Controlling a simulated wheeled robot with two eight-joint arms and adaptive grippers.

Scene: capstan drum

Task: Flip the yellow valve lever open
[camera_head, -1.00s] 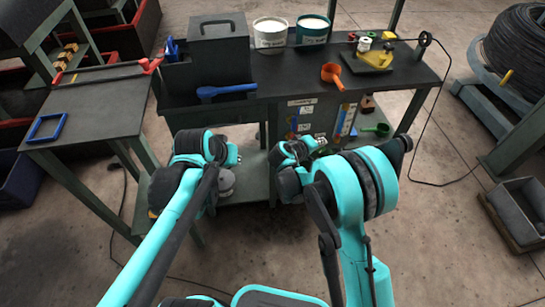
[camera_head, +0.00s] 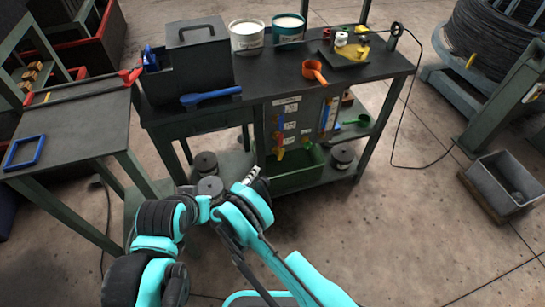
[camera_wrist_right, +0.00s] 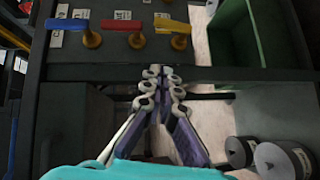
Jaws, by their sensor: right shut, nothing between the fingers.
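In the right wrist view, the yellow valve lever (camera_wrist_right: 172,25) is at the top, right of a red lever (camera_wrist_right: 121,25) and a blue lever (camera_wrist_right: 68,24). Each lever lies sideways over a brass-coloured fitting on a dark panel. In the head view, the valve panel (camera_head: 291,118) hangs under the workbench's front edge. My right gripper (camera_head: 252,175) is shut and empty in front of and below the panel. In the wrist view its fingertips (camera_wrist_right: 165,73) appear just below the yellow lever, with a gap between. My left gripper is not visible; only arm links show.
The workbench (camera_head: 270,87) carries an orange scoop (camera_head: 315,71), a blue scoop (camera_head: 210,96) and two tubs. A green bin (camera_head: 295,180) sits below the panel, with dark spools (camera_head: 343,158) beside it. A side table (camera_head: 75,128) stands left.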

